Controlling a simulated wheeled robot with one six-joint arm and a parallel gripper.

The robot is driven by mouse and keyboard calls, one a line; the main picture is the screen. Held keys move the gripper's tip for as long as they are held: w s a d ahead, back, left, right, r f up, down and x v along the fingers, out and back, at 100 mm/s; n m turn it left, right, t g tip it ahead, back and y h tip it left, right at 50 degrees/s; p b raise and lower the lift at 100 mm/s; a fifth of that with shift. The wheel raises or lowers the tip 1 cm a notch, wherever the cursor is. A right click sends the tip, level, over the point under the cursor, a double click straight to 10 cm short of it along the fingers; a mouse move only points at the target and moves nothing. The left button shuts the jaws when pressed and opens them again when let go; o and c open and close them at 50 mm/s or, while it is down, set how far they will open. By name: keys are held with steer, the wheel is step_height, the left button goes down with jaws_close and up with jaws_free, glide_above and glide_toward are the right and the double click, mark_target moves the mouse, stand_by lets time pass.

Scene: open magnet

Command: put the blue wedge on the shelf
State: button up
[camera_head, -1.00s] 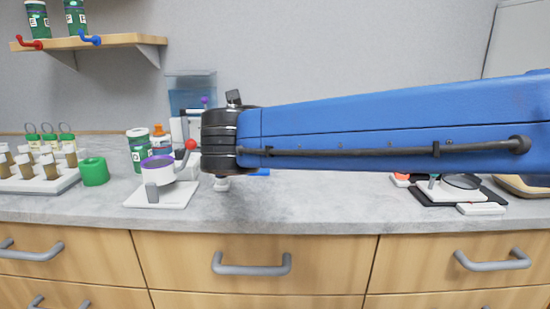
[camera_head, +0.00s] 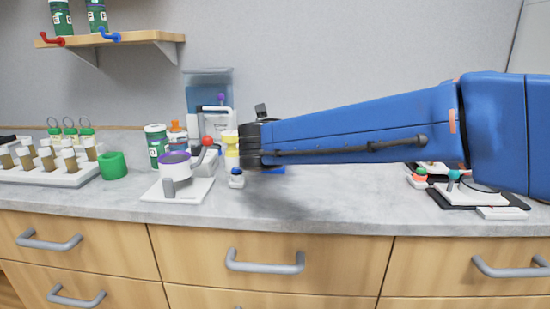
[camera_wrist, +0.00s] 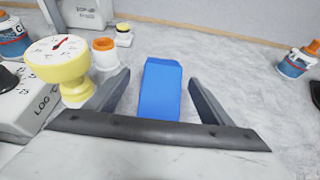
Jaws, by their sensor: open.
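The blue wedge (camera_wrist: 160,90) lies on the grey counter. In the wrist view it shows between the two fingers of my gripper (camera_wrist: 160,78), which are open with a gap on each side of it. I cannot tell how far above the counter the fingertips are. In the head view only a blue sliver of the wedge (camera_head: 272,170) shows below my arm, which hides the rest and the fingers. The wooden shelf (camera_head: 120,39) is on the wall at the upper left, with green jars on it and red and blue hooks at its front edge.
A yellow dial timer (camera_wrist: 62,62) and an orange-and-white jar (camera_wrist: 104,53) stand left of the gripper. A white device with a purple-rimmed cup (camera_head: 175,170), a green ring (camera_head: 113,166) and a vial rack (camera_head: 50,172) are further left. A dark tray (camera_head: 465,197) lies right.

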steer(key=shift+d+f+x, duration=0.1)
steer(key=shift+f+x, duration=0.1)
steer(key=shift+x, duration=1.1)
steer(key=shift+d+f+x, duration=0.15)
steer(key=shift+x, duration=1.2)
steer(key=shift+s, duration=0.15)
steer(key=shift+c, duration=0.3)
steer(key=c, duration=1.2)
